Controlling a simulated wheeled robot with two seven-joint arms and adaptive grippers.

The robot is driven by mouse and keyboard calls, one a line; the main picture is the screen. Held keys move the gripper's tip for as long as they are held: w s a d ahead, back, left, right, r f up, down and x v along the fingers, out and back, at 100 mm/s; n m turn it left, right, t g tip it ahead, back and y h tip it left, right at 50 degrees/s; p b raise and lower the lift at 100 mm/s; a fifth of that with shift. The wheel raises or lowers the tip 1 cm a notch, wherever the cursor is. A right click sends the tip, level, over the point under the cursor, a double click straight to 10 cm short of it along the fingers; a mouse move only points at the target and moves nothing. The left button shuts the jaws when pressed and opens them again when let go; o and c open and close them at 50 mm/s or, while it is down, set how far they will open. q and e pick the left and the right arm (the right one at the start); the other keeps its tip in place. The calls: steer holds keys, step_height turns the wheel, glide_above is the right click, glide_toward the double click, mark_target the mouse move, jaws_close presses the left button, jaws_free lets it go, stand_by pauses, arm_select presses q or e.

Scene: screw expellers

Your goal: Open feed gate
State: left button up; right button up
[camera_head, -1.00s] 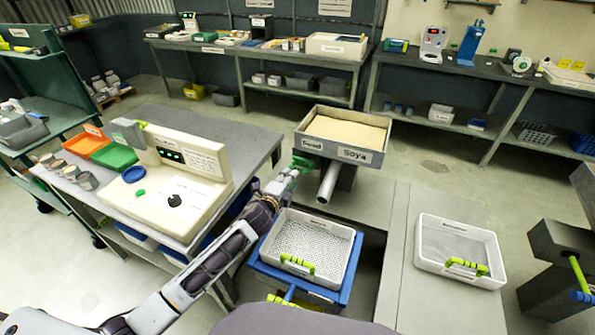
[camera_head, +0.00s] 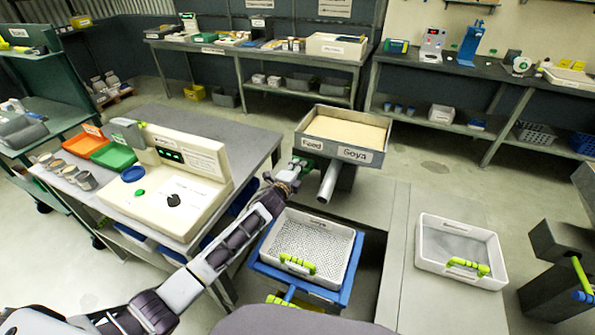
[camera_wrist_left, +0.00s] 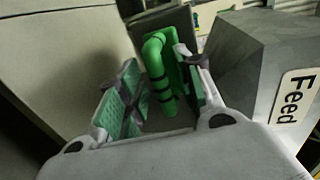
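The feed hopper (camera_head: 330,147) is a grey box full of pale soya, labelled "Feed" and "Soya", with a pipe (camera_head: 328,183) below its front. In the left wrist view its grey wall with the "Feed" label (camera_wrist_left: 294,97) fills the right side. A bent green handle (camera_wrist_left: 156,60), apparently the feed gate's, stands beside the hopper. My left gripper (camera_head: 301,164) is at the hopper's left side. In the left wrist view its green-padded fingers (camera_wrist_left: 160,75) are apart, with the handle between them, nearer the right finger. I cannot tell whether they touch. My right gripper is not in view.
A cream control panel (camera_head: 175,185) stands on the bench to the left. A white perforated tray (camera_head: 310,243) with a green handle sits on a blue frame below the pipe. Another white tray (camera_head: 428,262) stands to the right. The grey deck between the trays is clear.

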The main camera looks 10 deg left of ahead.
arm_select(q)
steer(key=shift+w, duration=0.1)
jaws_close()
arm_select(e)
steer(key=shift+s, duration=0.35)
